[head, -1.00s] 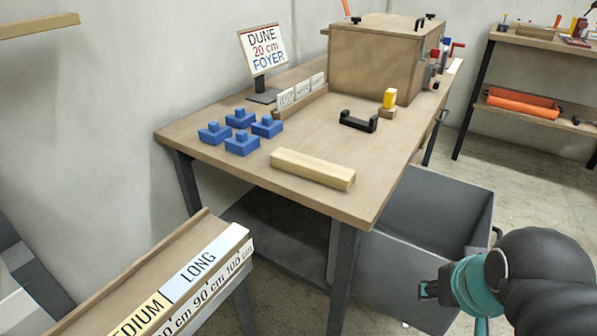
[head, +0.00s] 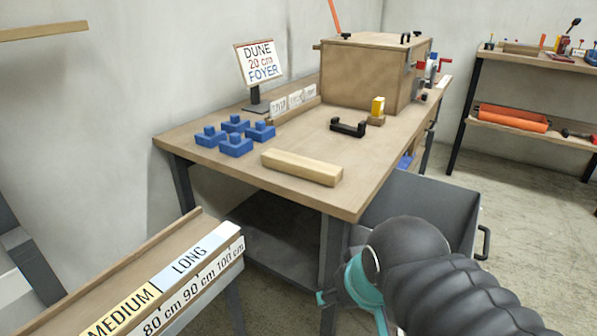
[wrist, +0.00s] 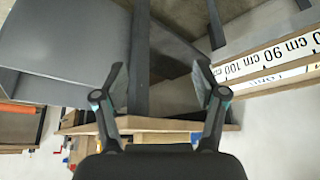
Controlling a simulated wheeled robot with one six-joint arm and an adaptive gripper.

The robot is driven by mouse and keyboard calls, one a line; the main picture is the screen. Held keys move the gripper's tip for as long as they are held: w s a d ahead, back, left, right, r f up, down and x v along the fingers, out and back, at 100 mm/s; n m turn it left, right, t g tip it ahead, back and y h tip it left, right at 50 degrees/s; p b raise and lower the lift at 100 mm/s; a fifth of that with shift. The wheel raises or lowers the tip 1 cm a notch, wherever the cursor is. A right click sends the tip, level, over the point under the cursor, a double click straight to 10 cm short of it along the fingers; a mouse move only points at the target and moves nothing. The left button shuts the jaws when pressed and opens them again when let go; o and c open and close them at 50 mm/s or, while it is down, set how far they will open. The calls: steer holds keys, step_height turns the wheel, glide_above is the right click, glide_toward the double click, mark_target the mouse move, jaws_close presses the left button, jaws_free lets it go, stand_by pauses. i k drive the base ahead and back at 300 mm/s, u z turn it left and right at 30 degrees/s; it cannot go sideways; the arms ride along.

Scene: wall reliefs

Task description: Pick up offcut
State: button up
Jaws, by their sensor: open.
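The offcut, which I take to be the light wooden block (head: 301,167), lies flat near the front edge of the workbench (head: 338,200) in the head view. My gripper shows in the wrist view (wrist: 161,80) with its two fingers spread wide and nothing between them. In the head view my arm is at the lower right, in front of the bench and below its top, apart from the block. The fingers are mostly hidden there behind my arm. I cannot make out the block in the wrist view.
Several blue blocks (head: 235,146), a sign (head: 260,63), a black bracket (head: 348,128), a yellow piece (head: 378,106) and a wooden box (head: 370,75) stand on the bench. A grey bin (head: 430,205) is beside it. A marked length rack (head: 190,265) is at lower left.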

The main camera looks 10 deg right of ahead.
mark_target(319, 172)
steer(key=z, duration=3.35)
steer(key=k, duration=0.8)
steer(key=u, duration=1.4)
